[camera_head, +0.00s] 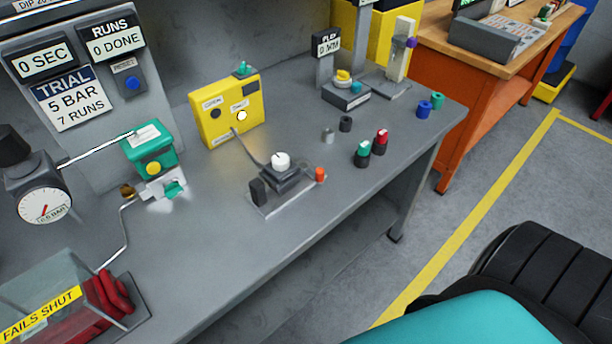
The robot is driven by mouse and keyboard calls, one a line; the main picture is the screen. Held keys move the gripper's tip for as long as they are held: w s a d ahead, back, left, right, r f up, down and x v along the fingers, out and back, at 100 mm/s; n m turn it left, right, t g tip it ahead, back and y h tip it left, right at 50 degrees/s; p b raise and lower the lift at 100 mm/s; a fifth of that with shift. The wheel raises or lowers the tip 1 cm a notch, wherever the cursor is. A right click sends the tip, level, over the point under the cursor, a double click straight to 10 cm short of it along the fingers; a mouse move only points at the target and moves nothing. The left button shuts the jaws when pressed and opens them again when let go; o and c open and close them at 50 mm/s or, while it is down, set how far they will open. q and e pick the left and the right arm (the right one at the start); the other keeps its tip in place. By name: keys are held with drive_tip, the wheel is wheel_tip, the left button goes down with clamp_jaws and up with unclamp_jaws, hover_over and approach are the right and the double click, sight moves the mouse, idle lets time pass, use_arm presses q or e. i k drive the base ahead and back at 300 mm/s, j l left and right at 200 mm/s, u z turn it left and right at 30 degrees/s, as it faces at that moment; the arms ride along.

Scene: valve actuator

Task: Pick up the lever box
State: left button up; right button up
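No part is labelled as the lever box. A small dark box with a white round knob (281,161) sits on a light metal plate (287,203) in the middle of the grey bench; a black upright piece and an orange cap flank it. A grey cable runs from it to a yellow box (228,110) with OPEN and SHUT labels, a dark lamp and a white lit one. Neither of my grippers is in view.
A pressure gauge (44,205) and a clear cover marked FAILS SHUT (55,300) are at left. Several small coloured cylinders, including a red-topped one (380,137), stand toward the bench's right end. The bench front (215,285) is clear. An orange workbench (480,110) stands beyond.

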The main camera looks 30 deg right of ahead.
sight(279, 189)
drive_tip(key=l+u, duration=0.15)
drive_tip(key=l, duration=0.8)
drive_tip(key=l+u, duration=0.1)
drive_tip(key=l, duration=0.85)
drive_tip(key=k, duration=0.05)
